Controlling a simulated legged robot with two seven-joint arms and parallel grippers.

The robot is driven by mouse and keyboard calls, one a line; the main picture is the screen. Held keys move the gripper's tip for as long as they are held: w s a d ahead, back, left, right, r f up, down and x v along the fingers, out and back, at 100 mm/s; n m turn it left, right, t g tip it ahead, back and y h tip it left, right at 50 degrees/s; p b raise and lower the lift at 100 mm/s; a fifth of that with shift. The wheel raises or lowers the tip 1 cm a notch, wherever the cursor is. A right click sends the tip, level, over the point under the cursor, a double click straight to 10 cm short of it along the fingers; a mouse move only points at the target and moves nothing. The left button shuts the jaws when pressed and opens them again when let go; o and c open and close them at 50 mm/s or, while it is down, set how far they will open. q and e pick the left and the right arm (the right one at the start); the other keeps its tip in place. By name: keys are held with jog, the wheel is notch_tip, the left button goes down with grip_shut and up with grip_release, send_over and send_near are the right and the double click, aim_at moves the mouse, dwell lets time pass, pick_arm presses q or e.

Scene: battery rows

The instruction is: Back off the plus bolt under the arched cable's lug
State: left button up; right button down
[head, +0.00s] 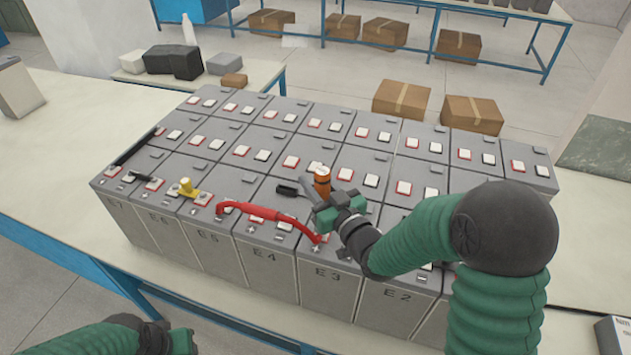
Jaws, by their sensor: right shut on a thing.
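The red arched cable (262,211) runs over the front row of batteries, from a terminal on E5 to one on E3. Its right-hand lug (317,239) lies beside a plus mark on E3; the bolt there is too small to make out. My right gripper (327,206) is shut on an orange-topped tool (322,182), above the batteries and up and right of that lug. A black piece (288,189) sticks out left of the tool; I cannot tell whether it belongs to it. My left gripper (172,341) is partly in view at the bottom left, low and away from the batteries.
A black bar (135,148) lies at the left end. Cardboard boxes (402,99) stand behind.

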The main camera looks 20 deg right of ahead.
pick_arm(q)
jog(key=shift+s+f+b, duration=0.1)
jog(key=shift+f+b, duration=2.7)
dwell(4.9)
